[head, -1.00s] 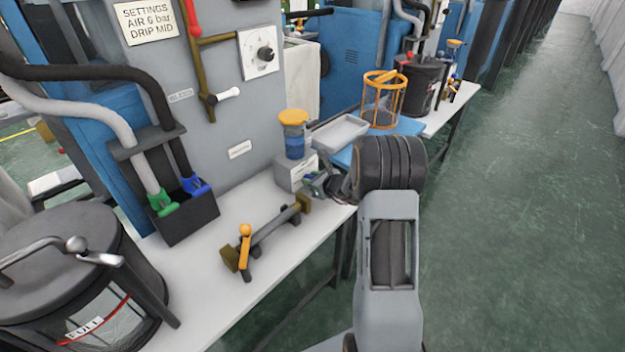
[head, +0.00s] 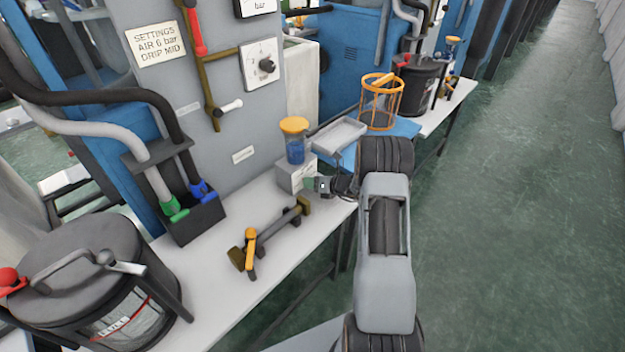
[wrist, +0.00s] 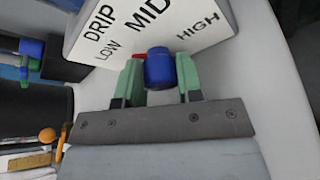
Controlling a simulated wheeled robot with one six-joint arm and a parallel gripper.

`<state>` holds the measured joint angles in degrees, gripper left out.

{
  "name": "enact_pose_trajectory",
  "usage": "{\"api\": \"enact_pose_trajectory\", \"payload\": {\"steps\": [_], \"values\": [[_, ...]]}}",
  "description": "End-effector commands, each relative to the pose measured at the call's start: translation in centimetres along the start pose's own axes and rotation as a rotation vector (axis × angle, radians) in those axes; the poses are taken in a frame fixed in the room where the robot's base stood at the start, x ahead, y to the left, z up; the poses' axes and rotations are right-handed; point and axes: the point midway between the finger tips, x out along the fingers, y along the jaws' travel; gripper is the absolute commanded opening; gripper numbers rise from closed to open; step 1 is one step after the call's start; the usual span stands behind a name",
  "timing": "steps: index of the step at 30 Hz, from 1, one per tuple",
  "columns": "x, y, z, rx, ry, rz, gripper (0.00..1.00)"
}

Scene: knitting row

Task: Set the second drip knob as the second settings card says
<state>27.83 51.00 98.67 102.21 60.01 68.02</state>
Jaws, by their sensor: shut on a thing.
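The drip knob (wrist: 158,68) is blue and sits below the lettered DRIP plate (wrist: 128,42) in the wrist view. My gripper (wrist: 159,78) is shut on the knob, one green finger on each side. A small red mark (wrist: 139,56) shows at the left finger, between LOW and MID; part of it may be hidden. In the head view my gripper (head: 318,185) is at the front of the pale drip box (head: 294,175), under a blue jar with an orange lid (head: 295,126); the knob is hidden there. The settings card (head: 156,44) reads AIR 6 bar, DRIP MID.
A dial (head: 263,65) and a valve with a white handle (head: 229,107) are on the grey panel. A bar with an orange lever (head: 250,252), a dark drum (head: 88,265) and a grey tray (head: 338,135) are on or near the bench. The floor at right is clear.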

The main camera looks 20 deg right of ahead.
Motion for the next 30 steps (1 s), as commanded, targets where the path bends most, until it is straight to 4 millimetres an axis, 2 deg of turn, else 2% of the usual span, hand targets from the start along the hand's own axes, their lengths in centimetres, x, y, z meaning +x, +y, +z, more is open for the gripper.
{"api": "enact_pose_trajectory", "payload": {"steps": [9, 23, 24, 30], "values": [[-0.05, -0.08, 0.09, 0.076, 0.000, 0.030, 0.10], [-0.04, -0.11, 0.07, 0.083, 0.000, 0.033, 0.10], [-0.04, -0.11, 0.07, 0.083, 0.000, 0.033, 0.37], [0.01, -0.05, 0.04, 0.082, 0.001, 0.034, 0.56]]}}
